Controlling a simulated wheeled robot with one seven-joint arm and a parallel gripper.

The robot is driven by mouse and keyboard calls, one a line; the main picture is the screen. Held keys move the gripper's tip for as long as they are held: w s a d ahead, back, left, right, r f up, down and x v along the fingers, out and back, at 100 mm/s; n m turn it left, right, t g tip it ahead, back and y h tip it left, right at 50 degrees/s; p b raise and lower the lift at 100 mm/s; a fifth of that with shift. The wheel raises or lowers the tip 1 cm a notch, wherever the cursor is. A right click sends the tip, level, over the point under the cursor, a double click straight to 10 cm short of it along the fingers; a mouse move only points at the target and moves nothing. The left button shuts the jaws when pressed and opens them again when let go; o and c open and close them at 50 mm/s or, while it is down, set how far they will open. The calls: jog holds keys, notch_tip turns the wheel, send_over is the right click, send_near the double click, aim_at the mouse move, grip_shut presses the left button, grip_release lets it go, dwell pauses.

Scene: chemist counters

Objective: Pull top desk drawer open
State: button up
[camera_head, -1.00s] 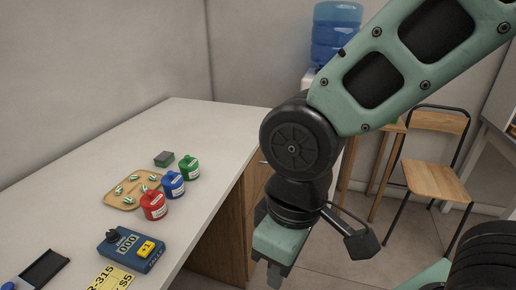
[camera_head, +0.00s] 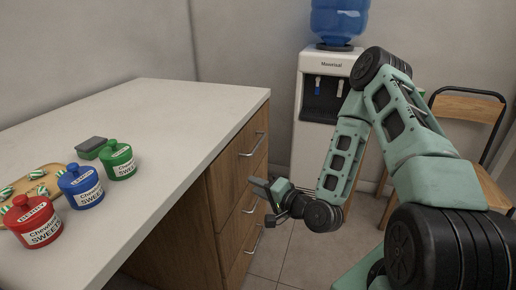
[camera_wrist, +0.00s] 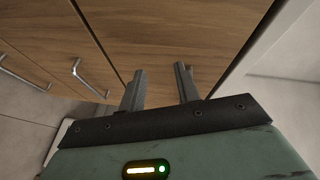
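The top desk drawer (camera_head: 236,150) is flush with the wooden desk front and looks shut. Its silver bar handle (camera_head: 252,146) is in clear view in the head view. My gripper (camera_head: 262,186) is in front of the drawer fronts, lower than that handle. In the wrist view its two fingers (camera_wrist: 161,88) are apart with nothing between them, pointing at a wooden front (camera_wrist: 170,32). A small light piece beside the right finger may be part of a handle; I cannot tell. My gripper does not appear to hold anything.
Two lower drawer handles (camera_head: 250,205) (camera_head: 253,239) stick out below. The white desk top (camera_head: 190,110) holds red, blue and green sweet jars (camera_head: 119,160). A water dispenser (camera_head: 325,100) stands behind and a chair (camera_head: 470,110) at right. Some floor is clear before the drawers.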

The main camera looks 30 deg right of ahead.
jog(key=s+d+r+m+t+h, duration=0.2)
jog(key=s+d+m+t+h, duration=0.15)
jog(key=d+m+h, duration=0.45)
jog(key=y+b, duration=0.2)
jog(key=b, duration=1.1)
send_near(258, 144)
jog(key=w, duration=0.2)
jog(key=shift+m, duration=0.3)
jog(key=w, duration=0.3)
jog(key=w+d, duration=0.1)
jog(key=w, duration=0.1)
jog(key=w+d, duration=0.1)
jog(key=w, duration=0.2)
jog(key=shift+w+r+b, duration=0.3)
jog(key=shift+w+r, duration=0.05)
jog(key=shift+r, duration=0.05)
jog(key=shift+c, duration=0.3)
grip_shut()
